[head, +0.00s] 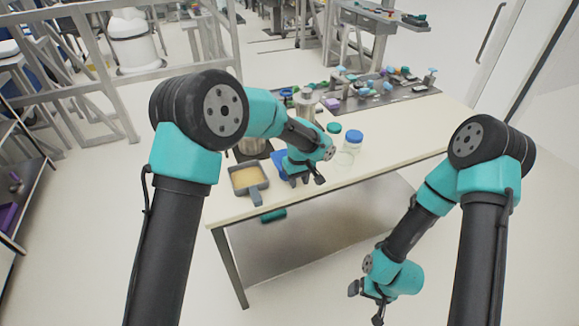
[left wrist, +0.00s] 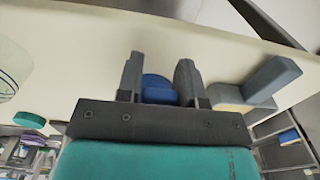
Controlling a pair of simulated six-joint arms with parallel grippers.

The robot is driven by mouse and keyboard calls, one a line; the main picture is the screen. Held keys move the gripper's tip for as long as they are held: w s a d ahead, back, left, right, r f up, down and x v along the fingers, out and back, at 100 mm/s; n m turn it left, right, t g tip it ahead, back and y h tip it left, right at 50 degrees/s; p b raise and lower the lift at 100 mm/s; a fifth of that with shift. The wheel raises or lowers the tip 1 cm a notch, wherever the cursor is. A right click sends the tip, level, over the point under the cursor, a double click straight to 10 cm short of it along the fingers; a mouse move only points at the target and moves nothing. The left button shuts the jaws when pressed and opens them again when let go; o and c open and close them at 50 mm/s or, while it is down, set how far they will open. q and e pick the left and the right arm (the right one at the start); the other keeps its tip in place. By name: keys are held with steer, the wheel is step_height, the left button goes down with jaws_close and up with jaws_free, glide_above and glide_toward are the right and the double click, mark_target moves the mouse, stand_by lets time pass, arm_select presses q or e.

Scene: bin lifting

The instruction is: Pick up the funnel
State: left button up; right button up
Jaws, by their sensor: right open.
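A blue object (head: 280,158), which looks like the funnel, is on the near part of the table, mostly hidden by my left gripper (head: 305,180). In the left wrist view the rounded blue piece (left wrist: 159,90) shows between the two grey fingers of my left gripper (left wrist: 159,75). The fingers are apart with the blue piece filling much of the gap. I cannot tell whether they touch it. My right gripper (head: 368,301) is open and empty, low in front of the table and away from the funnel.
A grey tray with a handle (head: 256,195) and yellowish contents is left of the funnel. Several small items crowd a dark mat (head: 410,92) at the back. The right front tabletop is clear.

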arm_select(q)
jaws_close()
steer(key=shift+r, duration=1.85)
steer(key=s+r, duration=0.1)
steer(key=s, duration=1.5)
steer(key=shift+r, duration=0.15)
